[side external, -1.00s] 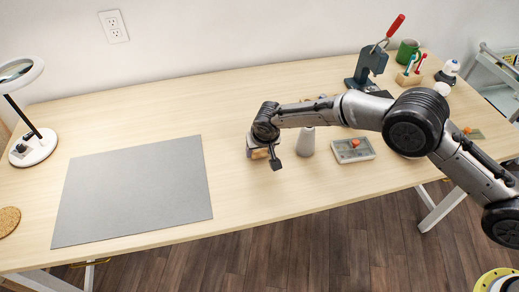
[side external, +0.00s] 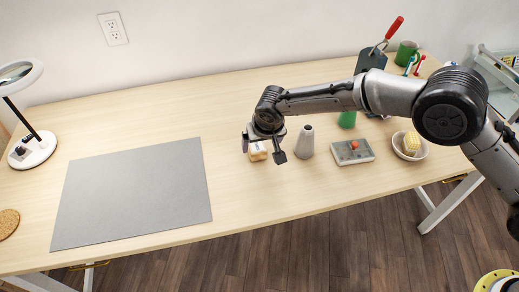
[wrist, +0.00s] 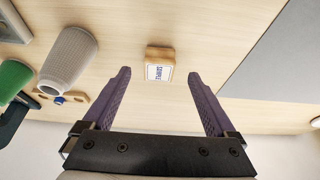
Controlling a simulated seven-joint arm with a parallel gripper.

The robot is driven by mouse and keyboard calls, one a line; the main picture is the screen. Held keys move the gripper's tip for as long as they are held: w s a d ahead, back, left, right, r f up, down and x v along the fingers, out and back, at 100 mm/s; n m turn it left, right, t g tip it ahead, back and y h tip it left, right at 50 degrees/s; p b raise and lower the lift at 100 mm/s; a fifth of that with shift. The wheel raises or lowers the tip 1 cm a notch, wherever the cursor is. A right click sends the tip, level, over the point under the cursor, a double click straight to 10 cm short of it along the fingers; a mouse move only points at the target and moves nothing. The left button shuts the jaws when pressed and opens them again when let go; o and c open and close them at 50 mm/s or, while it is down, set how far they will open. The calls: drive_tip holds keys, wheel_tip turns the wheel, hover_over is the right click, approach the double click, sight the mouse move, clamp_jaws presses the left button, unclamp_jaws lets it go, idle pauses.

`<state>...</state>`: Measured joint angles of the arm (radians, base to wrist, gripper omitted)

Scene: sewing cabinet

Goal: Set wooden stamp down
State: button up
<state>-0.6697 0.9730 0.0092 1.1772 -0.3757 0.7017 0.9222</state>
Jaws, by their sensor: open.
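The wooden stamp (side external: 257,152) is a small light-wood block with a white label. It rests on the table just right of the grey mat (side external: 135,190). In the wrist view the stamp (wrist: 159,64) lies beyond the fingertips, centred in the gap and touching neither finger. My gripper (side external: 262,146) is above the stamp, open and empty. In the wrist view its two purple fingers (wrist: 158,78) are spread wide. Part of the stamp is hidden by my gripper in the side view.
A grey vase-like cone (side external: 305,142) stands close to the right of my gripper. Further right are a grey tray with a red piece (side external: 353,151), a white bowl (side external: 421,154) and a green object (side external: 347,119). A press with a red handle (side external: 392,29) stands behind. Left of the mat is a lamp (side external: 34,147).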

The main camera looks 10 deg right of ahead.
drive_tip(key=shift+v, duration=2.6)
drive_tip(key=s+d+r, duration=0.5)
drive_tip(key=d+r, duration=0.5)
drive_tip(key=d, duration=0.2)
drive_tip(key=s+d+r, duration=0.6)
drive_tip(key=d+r, duration=0.4)
drive_tip(key=d, duration=0.2)
drive_tip(key=s+d+f, duration=0.1)
drive_tip(key=s+d, duration=0.5)
drive_tip(key=s, duration=0.6)
drive_tip(key=s+d+t, duration=0.1)
drive_tip(key=s+d, duration=0.5)
drive_tip(key=s, duration=0.6)
drive_tip(key=shift+s+f, duration=0.25)
drive_tip(key=shift+f, duration=0.15)
